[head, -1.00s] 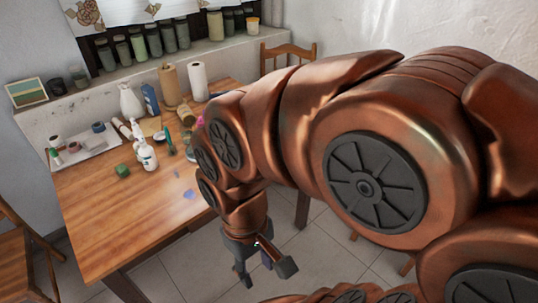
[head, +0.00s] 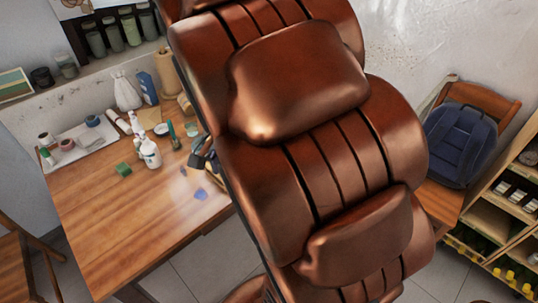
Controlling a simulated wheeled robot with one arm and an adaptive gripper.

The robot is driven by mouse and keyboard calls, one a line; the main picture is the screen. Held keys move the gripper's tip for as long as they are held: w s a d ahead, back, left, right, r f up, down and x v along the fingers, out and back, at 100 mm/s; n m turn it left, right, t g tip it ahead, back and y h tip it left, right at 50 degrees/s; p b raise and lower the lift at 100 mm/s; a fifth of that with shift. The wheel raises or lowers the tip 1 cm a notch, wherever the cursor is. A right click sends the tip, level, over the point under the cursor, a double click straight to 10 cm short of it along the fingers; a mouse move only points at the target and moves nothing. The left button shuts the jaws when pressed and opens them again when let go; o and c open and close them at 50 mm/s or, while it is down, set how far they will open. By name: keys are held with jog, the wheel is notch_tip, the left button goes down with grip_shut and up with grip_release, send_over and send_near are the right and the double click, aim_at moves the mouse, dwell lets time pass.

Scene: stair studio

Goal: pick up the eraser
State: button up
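I cannot tell for sure which object is the eraser. A small flat blue piece (head: 201,194) lies on the wooden table (head: 130,225) near its right edge, with a smaller pale piece (head: 183,171) just behind it. A green block (head: 123,169) sits further left on the table. My gripper (head: 203,157) shows only in part, dark grey, over the table's right side behind the blue piece. My copper arm hides the rest of it, so its fingers and anything between them cannot be made out.
A white spray bottle (head: 149,152) and a green bottle (head: 173,136) stand close to my gripper. A white tray (head: 85,145) with jars lies at the back left. The table's front left is clear. A chair with a blue backpack (head: 460,145) stands at right.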

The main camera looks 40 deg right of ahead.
jog(key=w+d+f+m, duration=0.5)
jog(key=d+m, duration=0.2)
jog(key=d, duration=0.2)
jog(key=w+d+f+m+b, duration=0.1)
jog(key=w+d+f+m, duration=0.4)
jog(key=d, duration=0.4)
jog(key=w+d+f+m+t+b, duration=0.1)
jog(key=w+d+f+m, duration=0.4)
jog(key=d+m, duration=0.3)
jog(key=shift+w+d+f+m, duration=0.25)
jog(key=shift+d+f+m, duration=0.15)
jog(key=shift+f+m, duration=0.35)
jog(key=shift+d+f+m, duration=0.2)
jog(key=shift+f+m, duration=0.05)
jog(key=shift+f, duration=0.2)
jog(key=shift+d+f+p, duration=0.2)
jog(key=shift+f+p, duration=0.45)
jog(key=shift+f, duration=1.15)
jog(key=shift+d+f+p, duration=0.15)
jog(key=shift+f+p, duration=0.5)
jog(key=shift+f, duration=1.15)
jog(key=shift+c, duration=0.3)
jog(key=c, duration=1)
jog(key=shift+r, duration=0.15)
